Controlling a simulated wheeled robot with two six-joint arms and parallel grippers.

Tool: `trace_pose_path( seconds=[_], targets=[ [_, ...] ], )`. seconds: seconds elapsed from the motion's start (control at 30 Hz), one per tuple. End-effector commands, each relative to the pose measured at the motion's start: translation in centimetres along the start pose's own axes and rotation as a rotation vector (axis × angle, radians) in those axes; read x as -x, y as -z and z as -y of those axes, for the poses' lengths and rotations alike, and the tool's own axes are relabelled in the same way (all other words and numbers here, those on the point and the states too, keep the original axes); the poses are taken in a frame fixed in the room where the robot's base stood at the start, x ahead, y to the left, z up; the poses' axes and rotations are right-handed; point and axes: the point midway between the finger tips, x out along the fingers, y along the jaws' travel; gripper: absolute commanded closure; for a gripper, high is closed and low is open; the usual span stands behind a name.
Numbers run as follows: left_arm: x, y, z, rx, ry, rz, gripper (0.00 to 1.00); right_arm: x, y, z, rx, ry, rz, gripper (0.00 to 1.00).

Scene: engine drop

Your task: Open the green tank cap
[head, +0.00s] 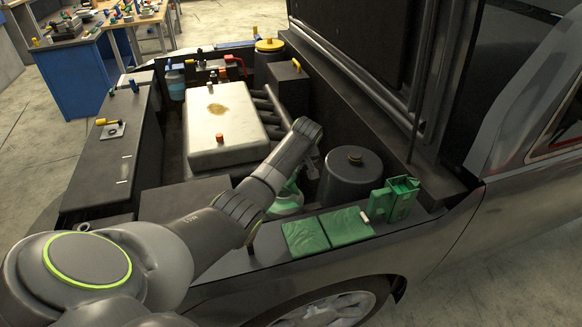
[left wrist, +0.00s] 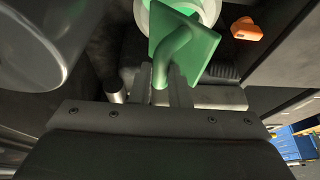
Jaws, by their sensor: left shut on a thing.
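The green tank cap (left wrist: 200,50) is large in the left wrist view, a flat green piece with a curved handle. It sits at a pale round opening (left wrist: 210,10) with green inside, partly cut off by the frame's top. My left gripper (left wrist: 172,80) is shut on the cap's handle, one finger on each side. I cannot tell whether the cap is seated or raised. In the head view a green and pale tank (head: 287,198) shows in the engine bay, partly hidden by my left arm. The cap is not clearly visible there. My right gripper is not in view.
A dark cylinder (head: 351,177) stands right of the tank. The raised hood (head: 360,40) bounds the bay's far side.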

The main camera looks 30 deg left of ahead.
Motion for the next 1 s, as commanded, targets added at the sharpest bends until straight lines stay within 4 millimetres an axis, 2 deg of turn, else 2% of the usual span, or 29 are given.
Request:
trace_pose_path(
  seconds=[0.03,0.37,0.4,0.53,0.83,1.0],
  targets=[
    [-0.3,-0.5,-0.2,-0.002,-0.005,0.010,1.00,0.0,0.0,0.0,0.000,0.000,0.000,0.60],
    [-0.4,-0.7,-0.2,-0.003,-0.003,0.015,1.00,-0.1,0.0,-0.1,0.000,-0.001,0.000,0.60],
    [-0.4,-0.7,-0.2,-0.003,-0.002,0.015,0.79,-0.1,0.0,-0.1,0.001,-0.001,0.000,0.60],
    [-0.3,-0.5,-0.1,-0.002,-0.001,0.012,0.62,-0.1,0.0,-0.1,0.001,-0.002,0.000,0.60],
    [-0.1,-0.3,0.0,-0.001,0.000,0.006,0.62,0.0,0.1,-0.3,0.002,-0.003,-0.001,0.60],
    [1.1,-0.2,-0.1,-0.001,-0.001,0.004,0.62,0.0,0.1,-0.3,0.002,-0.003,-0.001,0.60]
  ],
)
